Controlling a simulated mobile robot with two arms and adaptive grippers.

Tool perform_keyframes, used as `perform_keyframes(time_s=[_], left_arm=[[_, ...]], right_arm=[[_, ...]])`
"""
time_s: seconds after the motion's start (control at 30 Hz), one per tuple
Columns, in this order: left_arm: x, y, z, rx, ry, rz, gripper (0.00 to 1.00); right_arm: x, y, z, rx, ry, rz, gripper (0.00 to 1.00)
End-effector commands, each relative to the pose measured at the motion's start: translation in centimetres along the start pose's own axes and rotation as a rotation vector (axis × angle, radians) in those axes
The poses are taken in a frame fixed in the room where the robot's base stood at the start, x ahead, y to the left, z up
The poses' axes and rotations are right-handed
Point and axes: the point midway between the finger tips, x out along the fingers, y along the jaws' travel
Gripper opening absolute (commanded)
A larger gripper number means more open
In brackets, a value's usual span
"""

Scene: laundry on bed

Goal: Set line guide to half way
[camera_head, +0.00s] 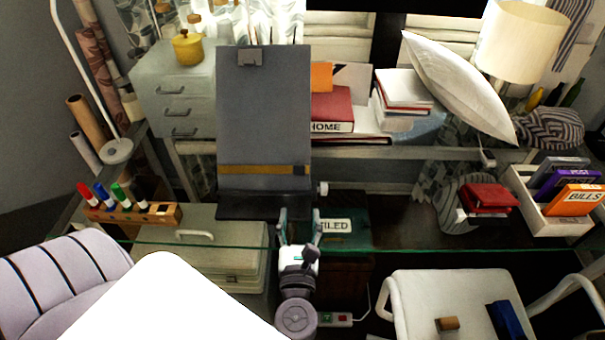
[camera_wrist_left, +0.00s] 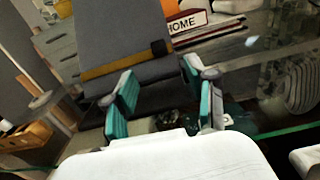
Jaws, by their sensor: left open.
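A grey document holder (camera_head: 263,110) with a clip at its top stands upright on the glass desk. The line guide (camera_head: 250,170), a yellow-brown bar with a darker end piece at its right, lies across the lower part of the board, near the bottom ledge. It also shows in the left wrist view (camera_wrist_left: 115,63). My left gripper (camera_head: 299,217) is open and empty in front of the holder's lower right corner, below the guide. In the left wrist view its teal-padded fingers (camera_wrist_left: 160,85) are spread apart below the guide's right end. My right gripper is not in view.
A wooden marker rack (camera_head: 135,213) stands at the left. Books (camera_head: 332,112) and a leaning pillow (camera_head: 455,85) lie behind to the right. A white organizer (camera_head: 540,215) and a red item (camera_head: 488,197) stand at the far right.

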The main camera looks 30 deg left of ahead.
Motion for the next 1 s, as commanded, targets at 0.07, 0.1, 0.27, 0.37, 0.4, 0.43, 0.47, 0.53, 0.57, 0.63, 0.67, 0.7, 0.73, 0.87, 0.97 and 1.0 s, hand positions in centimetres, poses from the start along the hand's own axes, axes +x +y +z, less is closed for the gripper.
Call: perform_keyframes(time_s=[0.07, 0.1, 0.27, 0.37, 0.4, 0.43, 0.47, 0.53, 0.57, 0.63, 0.67, 0.7, 0.73, 0.87, 0.97, 1.0], left_arm=[[0.3, 0.3, 0.0, -0.028, 0.008, 0.018, 0.56], [0.7, 0.3, 0.0, -0.031, 0.009, 0.020, 0.56], [3.2, 0.4, 0.3, -0.028, 0.006, 0.021, 0.56], [5.4, 0.4, 0.3, -0.025, 0.005, 0.018, 0.56], [6.3, 0.4, 0.3, -0.024, 0.004, 0.019, 0.56], [7.0, 0.4, 0.3, -0.024, 0.005, 0.018, 0.56], [7.6, 0.4, 0.3, -0.024, 0.005, 0.018, 0.56], [9.1, 0.5, 0.2, -0.024, 0.005, 0.018, 0.56], [9.7, 0.4, 0.2, -0.023, 0.005, 0.017, 0.56], [10.9, 0.5, 0.1, -0.023, 0.006, 0.017, 0.56], [11.3, 0.5, 0.1, -0.023, 0.006, 0.017, 0.56], [11.9, 0.5, 0.0, -0.023, 0.006, 0.017, 0.56], [12.3, 0.5, 0.0, -0.022, 0.006, 0.017, 0.56], [13.4, 0.5, -0.1, -0.023, 0.008, 0.017, 0.56], [13.7, 0.5, -0.2, -0.024, 0.008, 0.017, 0.56], [13.8, 0.5, -0.2, -0.024, 0.008, 0.017, 0.56]], right_arm=[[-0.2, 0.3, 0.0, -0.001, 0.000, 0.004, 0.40], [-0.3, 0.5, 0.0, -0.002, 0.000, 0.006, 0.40], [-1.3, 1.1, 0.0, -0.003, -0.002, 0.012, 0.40], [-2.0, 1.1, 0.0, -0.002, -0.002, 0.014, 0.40], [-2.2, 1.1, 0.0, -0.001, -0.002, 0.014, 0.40], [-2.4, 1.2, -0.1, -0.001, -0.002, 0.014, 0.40], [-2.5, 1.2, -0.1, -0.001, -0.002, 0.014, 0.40], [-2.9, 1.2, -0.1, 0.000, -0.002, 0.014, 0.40], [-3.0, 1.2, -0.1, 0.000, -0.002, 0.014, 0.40], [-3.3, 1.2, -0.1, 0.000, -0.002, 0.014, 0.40], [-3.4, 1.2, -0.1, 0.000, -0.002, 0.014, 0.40], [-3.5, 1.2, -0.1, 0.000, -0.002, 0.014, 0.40], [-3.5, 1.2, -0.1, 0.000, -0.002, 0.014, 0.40], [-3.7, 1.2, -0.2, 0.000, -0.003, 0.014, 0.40], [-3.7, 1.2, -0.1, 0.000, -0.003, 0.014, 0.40], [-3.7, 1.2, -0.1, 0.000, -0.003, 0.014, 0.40]])
